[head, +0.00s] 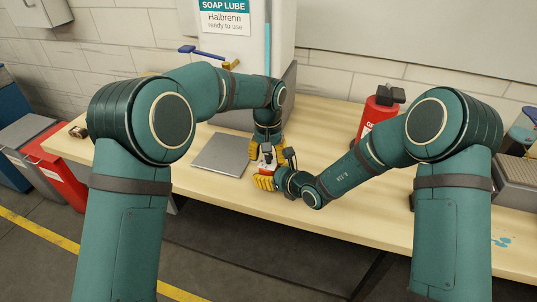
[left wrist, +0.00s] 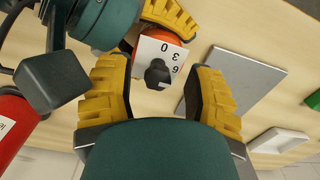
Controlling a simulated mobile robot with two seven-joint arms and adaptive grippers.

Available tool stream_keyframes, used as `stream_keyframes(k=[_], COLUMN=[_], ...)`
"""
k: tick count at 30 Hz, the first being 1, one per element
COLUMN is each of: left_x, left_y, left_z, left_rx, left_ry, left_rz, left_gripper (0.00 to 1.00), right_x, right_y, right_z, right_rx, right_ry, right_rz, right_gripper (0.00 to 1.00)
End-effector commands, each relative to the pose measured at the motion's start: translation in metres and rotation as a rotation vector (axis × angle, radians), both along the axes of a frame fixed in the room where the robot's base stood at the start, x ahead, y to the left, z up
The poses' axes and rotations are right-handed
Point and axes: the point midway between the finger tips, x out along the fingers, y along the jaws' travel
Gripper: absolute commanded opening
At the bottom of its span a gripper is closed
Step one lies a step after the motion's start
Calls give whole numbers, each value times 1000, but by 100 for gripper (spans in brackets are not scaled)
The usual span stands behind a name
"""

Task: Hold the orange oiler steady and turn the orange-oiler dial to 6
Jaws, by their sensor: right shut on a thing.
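The orange oiler (left wrist: 148,46) shows in the left wrist view, partly hidden behind a white dial face (left wrist: 172,50) marked 0, 3 and 6. A black dial knob (left wrist: 157,74) sits on this face; its setting is unclear. My left gripper (left wrist: 160,78) is open, its yellow fingers on either side of the knob with visible gaps. In the head view, my left gripper (head: 266,150) points down over the oiler, which is mostly hidden there. My right gripper (head: 268,176) comes in from the right and is shut on the oiler's body, low over the bench.
A grey plate (head: 219,153) lies left of the grippers on the wooden bench (head: 345,225). A soap-lube dispenser (head: 240,50) stands behind, with a blue lever. A red extinguisher (head: 377,119) stands behind my right forearm. The bench front edge is close to the grippers.

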Motion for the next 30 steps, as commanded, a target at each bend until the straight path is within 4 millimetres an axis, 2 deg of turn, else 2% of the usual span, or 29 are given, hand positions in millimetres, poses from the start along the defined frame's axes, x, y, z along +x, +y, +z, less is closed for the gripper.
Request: stream_keyframes(k=[11,21,30], left_x=[0,0,0], left_y=[-3,-4,-1], left_z=[8,58,80], left_rx=[-6,-9,-4], left_ry=[-4,-8,-2], left_rz=[-3,-5,-1], left_gripper=[55,55,55], right_x=[-1,-2,-2], right_y=[0,-2,-1], right_z=[-2,-7,-4], right_rx=[-2,-6,-4], right_ry=[6,19,11], right_rz=[0,-3,-1], right_gripper=[16,17,16])
